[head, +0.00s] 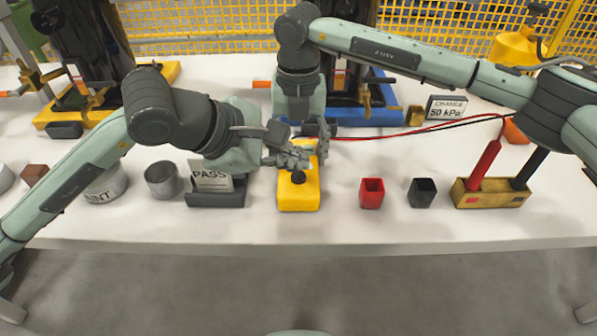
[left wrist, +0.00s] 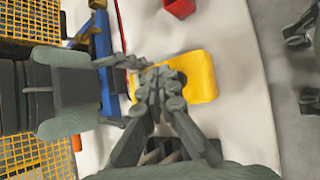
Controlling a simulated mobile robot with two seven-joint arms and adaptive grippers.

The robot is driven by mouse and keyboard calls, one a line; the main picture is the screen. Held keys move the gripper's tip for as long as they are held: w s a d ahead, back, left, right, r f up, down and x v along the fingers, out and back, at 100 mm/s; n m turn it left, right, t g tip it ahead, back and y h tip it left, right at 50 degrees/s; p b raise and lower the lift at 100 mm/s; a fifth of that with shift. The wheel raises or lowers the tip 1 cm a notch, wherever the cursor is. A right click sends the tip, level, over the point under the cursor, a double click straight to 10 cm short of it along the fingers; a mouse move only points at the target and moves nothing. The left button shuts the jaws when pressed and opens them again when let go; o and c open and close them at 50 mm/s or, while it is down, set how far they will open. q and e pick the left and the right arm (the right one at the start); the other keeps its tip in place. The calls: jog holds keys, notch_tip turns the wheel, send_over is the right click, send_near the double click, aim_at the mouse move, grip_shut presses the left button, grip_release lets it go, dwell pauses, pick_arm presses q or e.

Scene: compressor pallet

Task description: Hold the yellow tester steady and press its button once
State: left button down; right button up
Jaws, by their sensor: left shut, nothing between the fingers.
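The yellow tester (head: 298,196) lies on the white table at the middle. Its round dark button (head: 298,177) shows just in front of my left fingertips. My left gripper (head: 298,159) is shut and empty, over the far half of the tester; contact with the button cannot be told. In the left wrist view the tester (left wrist: 202,75) lies beyond the shut left fingers (left wrist: 160,85), which partly hide it. My right gripper (head: 313,133) points down at the tester's far end, its fingers close to the sides. Whether they clamp it is hidden.
A red cup (head: 371,193) and a black cup (head: 422,192) stand right of the tester. A brass block (head: 490,194) holds red and black probes. The PASS sign (head: 212,178) stands close on the left. Red and black leads run to the right. The front table strip is clear.

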aim_at(294, 177)
pick_arm(q)
jog(key=shift+f, duration=0.15)
dwell(0.5)
jog(key=shift+f, duration=0.3)
jog(key=shift+f, duration=0.6)
dwell(0.9)
jog(key=shift+r, duration=1)
jog(key=shift+r, duration=2.55)
pick_arm(e)
jog(key=o, duration=1.5)
